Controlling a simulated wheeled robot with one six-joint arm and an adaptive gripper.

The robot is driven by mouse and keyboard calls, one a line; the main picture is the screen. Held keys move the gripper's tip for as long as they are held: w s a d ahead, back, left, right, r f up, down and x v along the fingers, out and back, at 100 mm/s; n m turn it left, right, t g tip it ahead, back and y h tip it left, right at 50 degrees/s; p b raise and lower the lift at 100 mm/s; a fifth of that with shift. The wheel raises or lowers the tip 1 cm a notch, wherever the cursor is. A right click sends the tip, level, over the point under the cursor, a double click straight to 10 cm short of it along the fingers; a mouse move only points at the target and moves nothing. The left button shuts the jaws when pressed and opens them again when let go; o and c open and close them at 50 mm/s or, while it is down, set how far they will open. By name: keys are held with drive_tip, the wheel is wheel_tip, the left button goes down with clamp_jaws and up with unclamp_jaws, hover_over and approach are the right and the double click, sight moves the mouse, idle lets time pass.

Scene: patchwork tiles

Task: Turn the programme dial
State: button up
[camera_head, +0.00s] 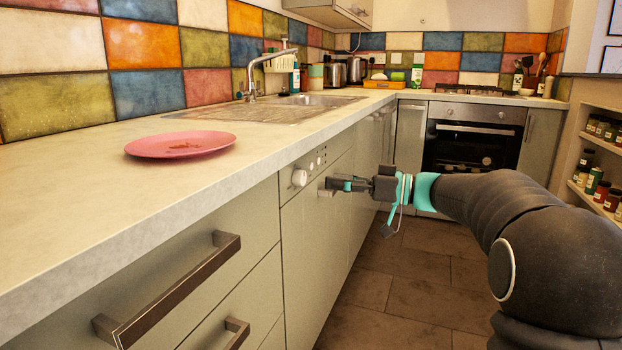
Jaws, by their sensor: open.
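The programme dial (299,177) is a round white knob on the front panel of the built-in appliance (312,222), under the counter edge. My gripper (330,187) reaches in from the right on my black and teal arm. It is open, with its fingertips close to the appliance front, just right of the dial. The fingers appear apart from the dial, and nothing shows between them. A few small buttons (319,160) sit to the right of the dial on the same panel.
A pink plate (181,144) lies on the counter (70,186) above. Drawers with a bar handle (180,285) stand at the left. An oven (470,145) is at the back, shelves of jars (602,160) at the right. The tiled floor (415,290) is clear.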

sight(304, 178)
drive_tip(key=shift+x, duration=3.2)
drive_tip(key=c, duration=1.2)
